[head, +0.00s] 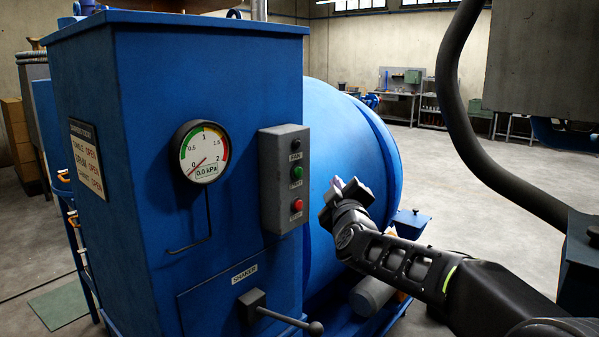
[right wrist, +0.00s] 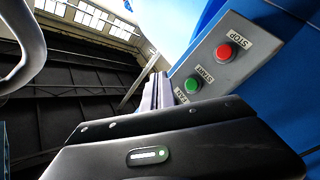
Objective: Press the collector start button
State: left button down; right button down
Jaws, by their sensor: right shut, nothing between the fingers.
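The grey control box (head: 285,180) is fixed to the right part of the blue collector cabinet's front. It carries a dark lamp (head: 296,144) marked FAN at the top, a green start button (head: 296,173) and a red stop button (head: 297,205). In the right wrist view the green button (right wrist: 191,86) and red button (right wrist: 225,52) show beyond my gripper. My right gripper (head: 340,192) is shut and empty, to the right of the box and apart from it in the head view. Its fingers (right wrist: 158,92) point toward the box's FAN end in the wrist view. My left gripper is not in view.
A round gauge (head: 204,152) reading 0.0 kPa is on the blue cabinet (head: 140,190). Below is a SHAKER lever (head: 285,317) sticking out. A large blue drum (head: 345,150) stands behind my right gripper. A thick dark hose (head: 470,130) curves down at the right.

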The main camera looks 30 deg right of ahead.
aim_at(298, 172)
jog(key=w+a+p, duration=0.2)
jog(key=w+p, duration=0.2)
jog(key=w, duration=0.3)
jog(key=shift+w+a, duration=0.15)
jog(key=shift+w, duration=0.1)
jog(key=shift+p, duration=0.3)
dwell(1.5)
jog(key=shift+w+a+p, duration=0.1)
jog(key=shift+w+p, duration=0.25)
jog(key=shift+w, duration=0.05)
jog(key=shift+w+a+p, duration=0.1)
jog(key=shift+w+p, duration=0.25)
jog(key=shift+w, duration=0.05)
dwell(0.7)
dwell(0.3)
jog(key=shift+s+d+b, duration=0.2)
jog(key=shift+s+b, duration=0.2)
jog(key=shift+s, duration=0.4)
